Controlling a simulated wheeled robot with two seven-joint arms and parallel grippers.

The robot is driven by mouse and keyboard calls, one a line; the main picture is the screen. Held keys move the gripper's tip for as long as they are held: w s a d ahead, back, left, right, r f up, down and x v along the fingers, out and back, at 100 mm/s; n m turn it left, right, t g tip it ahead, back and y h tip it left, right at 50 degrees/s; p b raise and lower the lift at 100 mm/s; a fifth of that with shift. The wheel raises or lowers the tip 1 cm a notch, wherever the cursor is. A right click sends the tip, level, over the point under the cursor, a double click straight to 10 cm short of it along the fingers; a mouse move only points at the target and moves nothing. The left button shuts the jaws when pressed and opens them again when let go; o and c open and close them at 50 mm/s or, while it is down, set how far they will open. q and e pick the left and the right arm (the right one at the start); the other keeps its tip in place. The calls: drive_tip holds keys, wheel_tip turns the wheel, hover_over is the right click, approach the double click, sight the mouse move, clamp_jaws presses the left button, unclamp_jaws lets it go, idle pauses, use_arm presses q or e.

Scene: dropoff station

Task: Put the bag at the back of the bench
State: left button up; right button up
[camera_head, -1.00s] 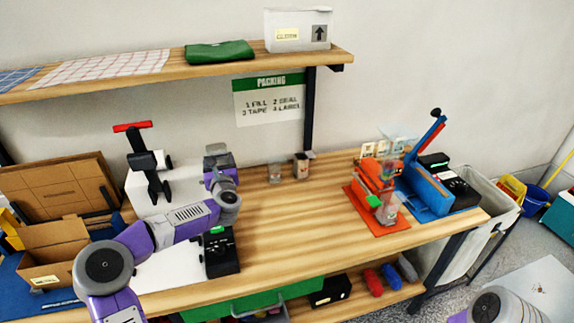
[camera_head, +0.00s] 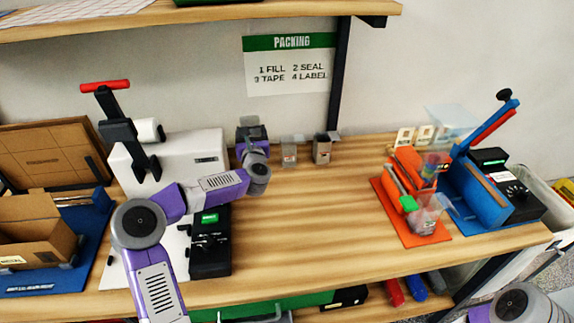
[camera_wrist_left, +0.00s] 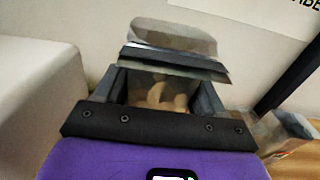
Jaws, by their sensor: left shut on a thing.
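My left gripper (camera_head: 252,138) is at the back of the bench (camera_head: 315,230), near the wall and just left of two small bags. In the left wrist view the gripper (camera_wrist_left: 158,88) is shut on a small bag (camera_wrist_left: 175,38) with a dark band below its clear top. Beige contents show between the fingers. Whether its base touches the bench is hidden. The nearer standing bag (camera_head: 290,152) is clear with a pale label, and the other bag (camera_head: 322,149) is beside it. My right arm shows at the lower right, its gripper out of view.
A white machine with a red-handled lever (camera_head: 180,158) and a black device (camera_head: 210,245) stand left. An orange stand (camera_head: 410,205) and a blue sealer (camera_head: 475,190) stand right. The shelf (camera_head: 250,12) overhangs the back. The bench middle is clear.

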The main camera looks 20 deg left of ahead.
use_arm(q)
wheel_tip(320, 180, down, 10)
drive_tip(key=b, duration=0.3)
drive_tip(key=shift+r, duration=0.15)
drive_tip(key=shift+f, duration=0.2)
drive_tip(key=o, duration=1)
drive_tip(key=shift+r, duration=0.1)
drive_tip(key=shift+r, duration=0.1)
